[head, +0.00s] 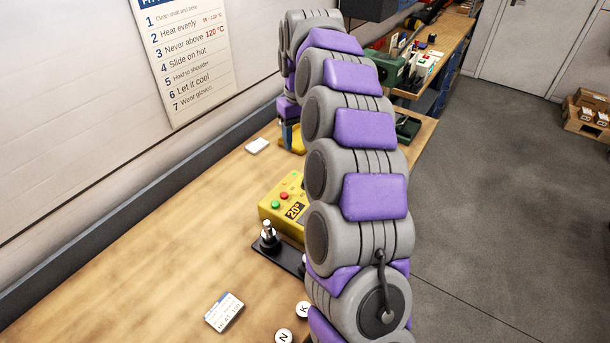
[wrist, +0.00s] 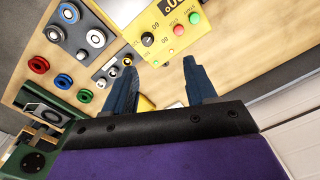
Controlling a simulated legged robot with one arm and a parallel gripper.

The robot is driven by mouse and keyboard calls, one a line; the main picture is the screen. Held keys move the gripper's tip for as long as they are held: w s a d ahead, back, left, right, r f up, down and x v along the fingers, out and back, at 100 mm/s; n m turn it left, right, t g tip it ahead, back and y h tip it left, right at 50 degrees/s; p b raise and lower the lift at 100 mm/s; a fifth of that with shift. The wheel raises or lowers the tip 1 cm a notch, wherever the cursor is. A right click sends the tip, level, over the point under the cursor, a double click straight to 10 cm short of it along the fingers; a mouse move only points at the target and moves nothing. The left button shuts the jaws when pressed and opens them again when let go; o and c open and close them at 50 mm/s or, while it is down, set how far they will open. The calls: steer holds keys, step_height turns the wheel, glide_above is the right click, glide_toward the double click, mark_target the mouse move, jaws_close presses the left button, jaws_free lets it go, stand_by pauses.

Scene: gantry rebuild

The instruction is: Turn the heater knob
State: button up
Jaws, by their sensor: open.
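The heater is a yellow box (head: 269,208) with a display reading 20°, a red button and a green button, standing on the bench. In the wrist view the heater (wrist: 160,22) is at the top, with its black knob (wrist: 148,39) on the face beside printed dial numbers. My gripper (wrist: 160,65) is open and empty, its two blue fingers pointing toward the heater. The knob lies beyond the fingertips, slightly nearer the left finger, and is not between them. In the head view my arm hides part of the heater and the knob cannot be made out.
A dark plate with a metal post (head: 268,236) stands beside the heater. A white label card (head: 224,312) lies at the front of the bench. In the wrist view, red and blue rings (wrist: 38,65) and a green machine (wrist: 38,125) are at left. Bare wood lies right of the heater.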

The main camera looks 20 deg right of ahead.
steer(key=d+f+b, duration=0.1)
steer(key=f, duration=0.5)
steer(key=w+f+b, duration=0.1)
steer(key=f, duration=0.5)
steer(key=w+d+f+b, duration=0.1)
steer(key=f, duration=0.5)
steer(key=shift+w+d, duration=0.1)
steer(key=shift+d, duration=0.25)
steer(key=shift+m, duration=0.3)
steer(key=c, duration=1)
